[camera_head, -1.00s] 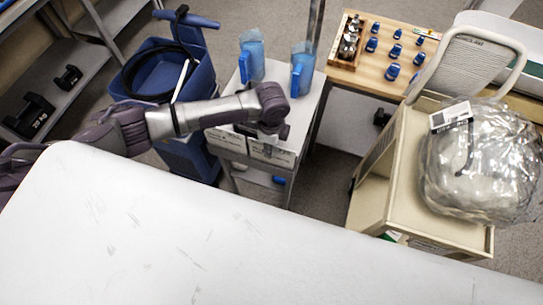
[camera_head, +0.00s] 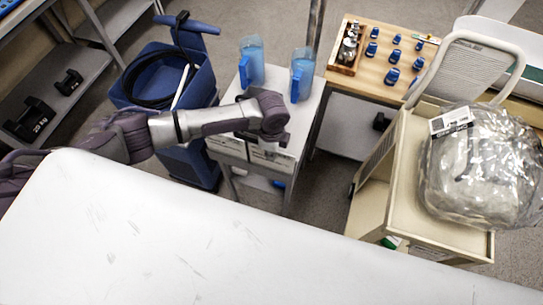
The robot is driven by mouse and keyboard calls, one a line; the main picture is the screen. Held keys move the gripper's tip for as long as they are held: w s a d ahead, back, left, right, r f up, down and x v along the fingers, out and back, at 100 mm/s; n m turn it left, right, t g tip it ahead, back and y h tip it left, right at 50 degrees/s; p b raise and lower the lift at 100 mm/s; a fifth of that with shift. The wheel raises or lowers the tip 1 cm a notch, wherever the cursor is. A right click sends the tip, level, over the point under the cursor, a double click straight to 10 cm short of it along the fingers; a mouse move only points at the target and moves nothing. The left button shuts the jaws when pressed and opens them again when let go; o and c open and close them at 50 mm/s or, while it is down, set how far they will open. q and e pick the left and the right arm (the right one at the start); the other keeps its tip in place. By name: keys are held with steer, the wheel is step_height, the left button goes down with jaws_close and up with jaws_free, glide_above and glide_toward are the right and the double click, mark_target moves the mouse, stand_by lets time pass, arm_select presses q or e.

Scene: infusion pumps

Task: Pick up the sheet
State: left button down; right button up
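I cannot tell for sure which thing is the sheet. A large white, scuffed flat surface (camera_head: 190,230) fills the front of the view, and no separate sheet shows on it. A small white printed paper (camera_head: 450,122) lies on a clear plastic bag (camera_head: 478,170) at the right. My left arm reaches in from the left, above the far edge of the white surface. My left gripper (camera_head: 272,136) points down over a small white cart (camera_head: 302,125). Its fingers are mostly hidden by the wrist, so its opening is unclear. My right gripper is out of view.
Two blue jugs (camera_head: 251,62) (camera_head: 302,72) stand on the white cart near my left gripper. A blue bin (camera_head: 190,145) stands left of it. A wooden table (camera_head: 375,88) with blue-topped items is behind. A beige cart (camera_head: 408,205) holds the plastic bag. Dumbbells sit on shelves at left.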

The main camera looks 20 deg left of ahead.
arm_select(q)
step_height(320, 180, up, 28)
steer(key=b, duration=0.1)
steer(key=shift+b, duration=0.4)
stand_by(0.6)
